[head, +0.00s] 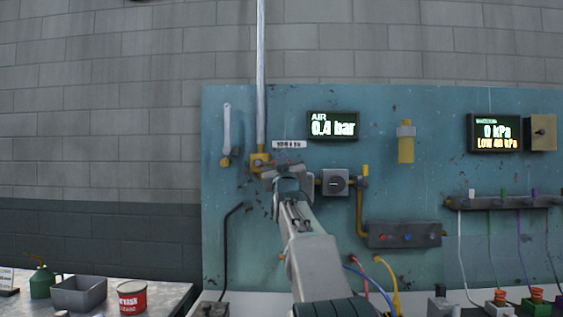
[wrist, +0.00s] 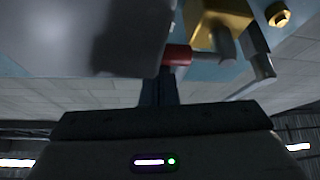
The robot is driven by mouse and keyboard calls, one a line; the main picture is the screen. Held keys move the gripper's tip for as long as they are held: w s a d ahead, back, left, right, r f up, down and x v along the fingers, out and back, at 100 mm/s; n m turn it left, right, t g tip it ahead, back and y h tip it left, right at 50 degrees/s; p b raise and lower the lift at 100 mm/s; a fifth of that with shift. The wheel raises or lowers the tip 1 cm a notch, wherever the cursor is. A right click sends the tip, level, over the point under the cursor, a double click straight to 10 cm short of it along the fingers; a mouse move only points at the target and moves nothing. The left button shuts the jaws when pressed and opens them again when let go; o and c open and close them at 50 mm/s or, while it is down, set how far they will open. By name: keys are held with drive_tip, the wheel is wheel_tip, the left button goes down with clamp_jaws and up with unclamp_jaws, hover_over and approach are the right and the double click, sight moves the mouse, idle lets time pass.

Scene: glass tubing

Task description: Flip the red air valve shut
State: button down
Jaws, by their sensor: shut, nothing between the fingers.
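The air valve has a yellow brass body (head: 260,162) at the foot of the grey vertical pipe on the blue panel. In the wrist view its brass body (wrist: 218,18) is at the top, with the red handle (wrist: 177,55) just below and left of it. My gripper (head: 284,172) is shut and empty, right beside the valve, and partly hides it in the head view. In the wrist view the dark fingers (wrist: 158,92) reach up to the red handle; I cannot tell whether they touch it. The AIR display (head: 332,126) reads 0.4 bar.
A grey regulator box (head: 335,182) sits close to the right of my gripper. A wrench-like tool (head: 227,130) hangs to the left. A red can (head: 132,297) stands on the left bench.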

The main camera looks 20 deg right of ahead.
drive_tip(key=s+a+f, duration=0.1)
drive_tip(key=s+a, duration=0.3)
drive_tip(key=s, duration=0.4)
drive_tip(key=shift+s, duration=0.25)
idle(0.4)
drive_tip(key=shift+f, duration=0.1)
